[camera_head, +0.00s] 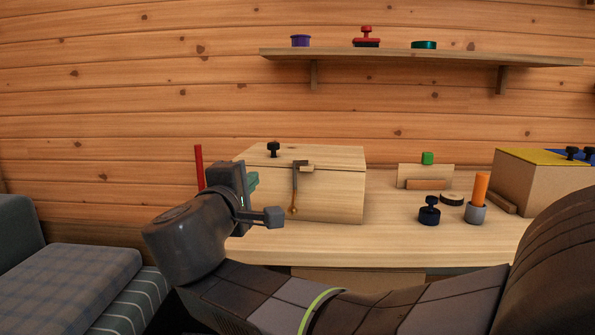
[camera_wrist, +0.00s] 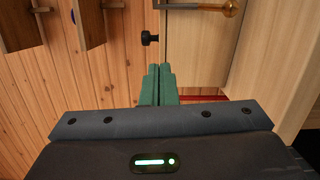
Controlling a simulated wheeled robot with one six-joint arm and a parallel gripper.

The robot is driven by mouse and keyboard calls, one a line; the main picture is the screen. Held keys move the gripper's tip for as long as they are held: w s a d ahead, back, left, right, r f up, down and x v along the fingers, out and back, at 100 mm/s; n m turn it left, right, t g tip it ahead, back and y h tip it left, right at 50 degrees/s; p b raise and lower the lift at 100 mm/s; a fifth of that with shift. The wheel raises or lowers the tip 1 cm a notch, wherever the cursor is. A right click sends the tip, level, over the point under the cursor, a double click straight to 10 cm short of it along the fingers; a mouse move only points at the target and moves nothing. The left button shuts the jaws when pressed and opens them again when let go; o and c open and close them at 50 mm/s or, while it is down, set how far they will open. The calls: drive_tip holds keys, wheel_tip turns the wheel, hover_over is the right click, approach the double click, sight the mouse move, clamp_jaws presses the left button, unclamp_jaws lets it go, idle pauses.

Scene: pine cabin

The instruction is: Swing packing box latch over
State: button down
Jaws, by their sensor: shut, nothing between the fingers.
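The pale wooden packing box (camera_head: 340,195) stands on the bench, with its lid down and a black knob (camera_head: 273,149) on top. Its latch (camera_head: 295,185) is a dark bar on the front face, hanging down from near the lid seam to a brass end. A small wooden block (camera_head: 307,169) sits beside the latch's top.
A red upright post (camera_head: 199,167) stands left of the box. Right on the bench are a black knobbed piece (camera_head: 429,211), a grey cup with an orange stick (camera_head: 476,212) and a yellow-topped box (camera_head: 540,180). A wall shelf (camera_head: 420,57) is above. The bench before the latch looks clear.

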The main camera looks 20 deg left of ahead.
drive_tip(key=shift+s, duration=0.95)
drive_tip(key=shift+w, duration=0.1)
drive_tip(key=shift+w+a+b, duration=0.1)
drive_tip(key=shift+w+b, duration=0.9)
drive_tip(key=shift+w, duration=3.95)
